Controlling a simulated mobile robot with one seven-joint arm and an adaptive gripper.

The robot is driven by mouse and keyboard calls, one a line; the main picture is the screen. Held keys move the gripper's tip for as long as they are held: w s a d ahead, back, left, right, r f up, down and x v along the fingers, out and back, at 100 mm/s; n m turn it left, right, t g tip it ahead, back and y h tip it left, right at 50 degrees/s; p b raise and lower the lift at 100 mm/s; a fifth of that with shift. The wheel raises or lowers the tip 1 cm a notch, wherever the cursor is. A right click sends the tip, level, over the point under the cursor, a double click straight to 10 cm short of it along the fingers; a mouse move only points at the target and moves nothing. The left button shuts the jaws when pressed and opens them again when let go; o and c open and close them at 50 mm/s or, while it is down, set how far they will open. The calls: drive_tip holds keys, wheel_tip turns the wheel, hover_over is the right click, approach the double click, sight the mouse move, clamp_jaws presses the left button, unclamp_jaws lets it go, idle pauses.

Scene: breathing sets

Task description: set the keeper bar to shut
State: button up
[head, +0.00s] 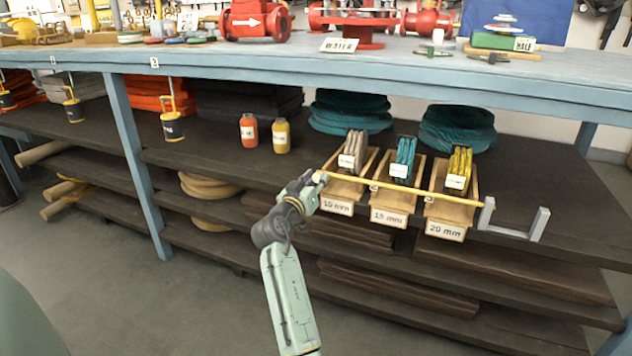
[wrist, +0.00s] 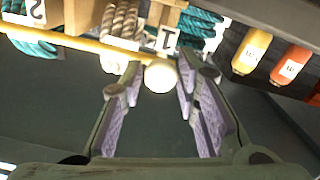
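The keeper bar (head: 425,190) is a thin yellow rod running across the front of three wooden bins on the upper shelf. Its right end meets the left post of a grey U-shaped bracket (head: 513,229). A pale round knob (wrist: 160,77) is at the bar's other end. The bar also crosses the upper left of the wrist view (wrist: 75,43). My gripper (head: 311,181) is at the knob end, left of the bins. In the wrist view its fingers (wrist: 160,92) are apart, with the knob between their tips and gaps visible.
The bins are labelled 10 mm (head: 337,208), 15 mm (head: 389,217) and 20 mm (head: 445,231), holding coiled pieces. Red (head: 248,130) and yellow (head: 281,136) bottles stand to the left. The workbench top (head: 400,65) overhangs the shelf. Open floor lies in front.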

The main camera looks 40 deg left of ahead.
drive_tip(key=shift+o, duration=1.3)
drive_tip(key=shift+s, duration=0.1)
drive_tip(key=v, duration=0.7)
drive_tip(key=shift+s+d+r, duration=0.1)
drive_tip(key=shift+s, duration=0.05)
